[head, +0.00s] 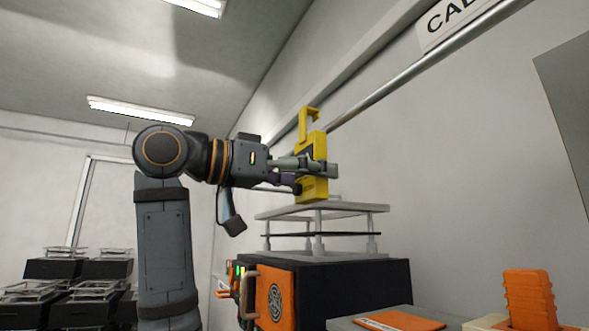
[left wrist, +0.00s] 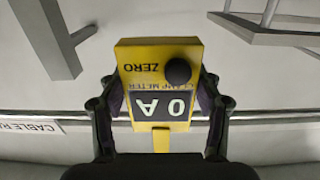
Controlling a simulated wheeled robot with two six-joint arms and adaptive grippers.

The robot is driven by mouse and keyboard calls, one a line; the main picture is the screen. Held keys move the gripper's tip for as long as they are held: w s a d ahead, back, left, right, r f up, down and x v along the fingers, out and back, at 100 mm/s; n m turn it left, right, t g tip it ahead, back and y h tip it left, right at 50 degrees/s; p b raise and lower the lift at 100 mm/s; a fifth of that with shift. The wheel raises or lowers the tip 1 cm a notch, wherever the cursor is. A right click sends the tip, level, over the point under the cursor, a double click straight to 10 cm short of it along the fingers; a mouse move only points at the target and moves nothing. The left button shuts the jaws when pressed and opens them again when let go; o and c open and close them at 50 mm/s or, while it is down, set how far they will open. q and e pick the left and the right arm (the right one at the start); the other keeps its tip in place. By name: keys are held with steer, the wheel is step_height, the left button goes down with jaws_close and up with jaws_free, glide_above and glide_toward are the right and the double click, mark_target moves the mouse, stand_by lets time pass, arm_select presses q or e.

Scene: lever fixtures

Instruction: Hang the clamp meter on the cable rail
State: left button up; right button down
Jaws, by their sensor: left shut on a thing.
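The yellow clamp meter (head: 311,185) is upright in the head view, with its hook-shaped top (head: 308,114) pointing up. My left gripper (head: 318,168) is shut on its body. In the left wrist view the clamp meter (left wrist: 160,60) appears upside down between the two fingers (left wrist: 160,105), with a dark knob and a display. The cable rail (head: 425,62) is a grey bar along the right wall; its near end rises to the upper right. The hook appears close to the rail in the picture, but I cannot tell whether they touch. My right gripper is not seen.
A grey rack (head: 320,210) stands on a black and orange unit (head: 340,290) below the meter. A sign (head: 450,18) is on the wall above the rail. An orange ribbed object (head: 530,298) stands at the lower right. Black crates (head: 80,270) are stacked at the left.

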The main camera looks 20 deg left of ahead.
arm_select(q)
steer(key=shift+w+d+f, duration=0.35)
steer(key=shift+w+d, duration=0.25)
steer(key=shift+w, duration=0.15)
steer(key=shift+w+d+f, duration=0.35)
steer(key=shift+w+d, duration=0.2)
steer(key=shift+w, duration=0.2)
steer(key=o, duration=1.5)
steer(key=v, duration=1.2)
